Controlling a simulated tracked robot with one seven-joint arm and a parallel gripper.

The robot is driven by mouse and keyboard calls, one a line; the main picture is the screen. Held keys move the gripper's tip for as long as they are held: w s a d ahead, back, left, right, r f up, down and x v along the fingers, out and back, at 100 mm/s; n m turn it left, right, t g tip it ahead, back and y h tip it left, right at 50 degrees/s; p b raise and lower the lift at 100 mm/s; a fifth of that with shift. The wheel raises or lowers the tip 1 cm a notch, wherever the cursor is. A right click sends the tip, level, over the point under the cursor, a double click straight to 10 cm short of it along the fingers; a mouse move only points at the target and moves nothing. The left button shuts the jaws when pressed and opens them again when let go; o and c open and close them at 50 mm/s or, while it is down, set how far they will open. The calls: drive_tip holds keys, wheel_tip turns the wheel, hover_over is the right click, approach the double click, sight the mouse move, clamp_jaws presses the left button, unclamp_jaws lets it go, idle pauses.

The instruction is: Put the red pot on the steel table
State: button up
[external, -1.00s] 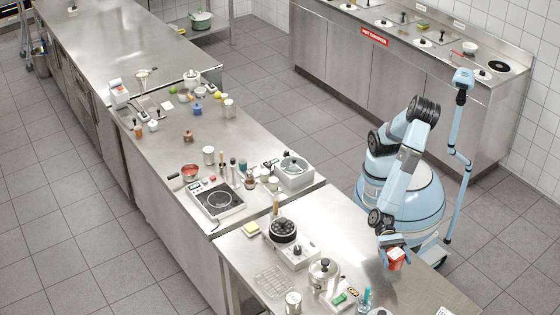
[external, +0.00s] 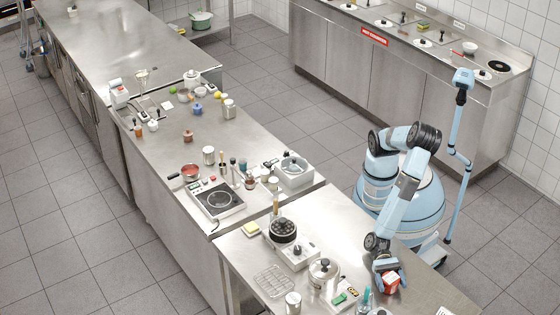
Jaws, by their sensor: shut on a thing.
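My gripper (external: 386,266) points down at the near right and is shut on a small red pot (external: 391,283) with a pale patch. The pot shows over the right part of the steel table (external: 345,215). I cannot tell whether its base touches the table top. The fingers and part of the pot's upper side are hard to make out at this size.
Left of the pot stand a lidded steel pot (external: 323,271), a burner with a dark pot (external: 284,231), a wire rack (external: 272,281) and a green-and-white device (external: 343,298). A teal bottle (external: 367,298) is close by. The table's back right is clear.

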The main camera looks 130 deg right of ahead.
drive_tip(key=o, duration=1.2)
drive_tip(key=shift+c, duration=0.2)
drive_tip(key=v, duration=1.2)
